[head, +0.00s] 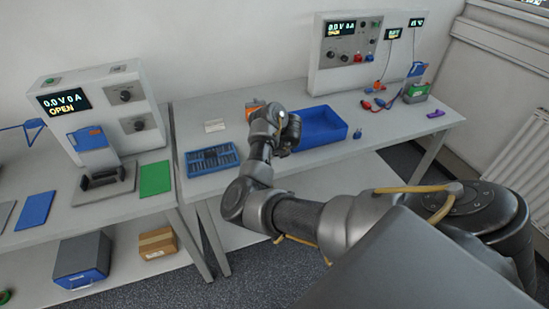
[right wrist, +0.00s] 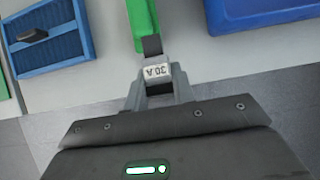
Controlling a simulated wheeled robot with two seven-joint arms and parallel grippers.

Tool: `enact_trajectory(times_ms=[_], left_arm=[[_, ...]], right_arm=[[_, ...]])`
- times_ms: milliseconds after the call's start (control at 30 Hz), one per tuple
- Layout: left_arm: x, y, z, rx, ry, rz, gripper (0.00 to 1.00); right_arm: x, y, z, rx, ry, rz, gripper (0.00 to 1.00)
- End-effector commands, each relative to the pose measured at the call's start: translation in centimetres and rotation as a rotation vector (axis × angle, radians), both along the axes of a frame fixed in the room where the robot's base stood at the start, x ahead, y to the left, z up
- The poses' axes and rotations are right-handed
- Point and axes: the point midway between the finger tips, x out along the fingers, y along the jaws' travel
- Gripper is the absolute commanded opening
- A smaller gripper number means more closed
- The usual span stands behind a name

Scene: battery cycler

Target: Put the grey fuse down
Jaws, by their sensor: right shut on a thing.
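The grey fuse (right wrist: 157,72), with a pale face marked 30 A, is between the fingers of my right gripper (right wrist: 158,85) in the right wrist view. The gripper is shut on it. In the head view my right arm reaches over the table between the blue slotted tray and the blue bin, and the wrist hides the fuse there. A dark block (right wrist: 152,45) and a green piece (right wrist: 144,22) show just beyond the fuse; I cannot tell whether they touch it. My left gripper is not in view.
The blue slotted tray (head: 188,169) lies left of my wrist, the blue bin (head: 318,126) right of it. A pale tabletop strip (right wrist: 245,55) is bare. A green mat (head: 155,178) lies on the left table. A cycler panel (head: 345,55) stands behind, with leads (head: 378,103) at right.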

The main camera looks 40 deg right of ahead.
Motion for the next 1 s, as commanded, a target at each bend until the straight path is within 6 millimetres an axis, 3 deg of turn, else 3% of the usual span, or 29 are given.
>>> enact_trajectory(times_ms=[100,300,900,933,1000], left_arm=[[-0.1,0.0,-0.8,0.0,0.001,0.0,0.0],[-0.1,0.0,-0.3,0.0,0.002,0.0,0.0],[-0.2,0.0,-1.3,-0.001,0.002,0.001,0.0],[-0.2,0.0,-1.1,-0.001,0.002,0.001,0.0],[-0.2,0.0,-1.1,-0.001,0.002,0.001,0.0]], right_arm=[[0.8,0.3,-1.5,0.001,0.002,0.005,0.12],[0.7,0.2,-3.6,0.0,0.001,0.002,0.12],[0.8,0.2,-4.9,0.0,-0.001,0.001,0.12],[0.8,0.2,-4.7,0.0,-0.001,0.001,0.29],[0.8,0.2,-4.7,0.0,-0.001,0.001,0.38]])
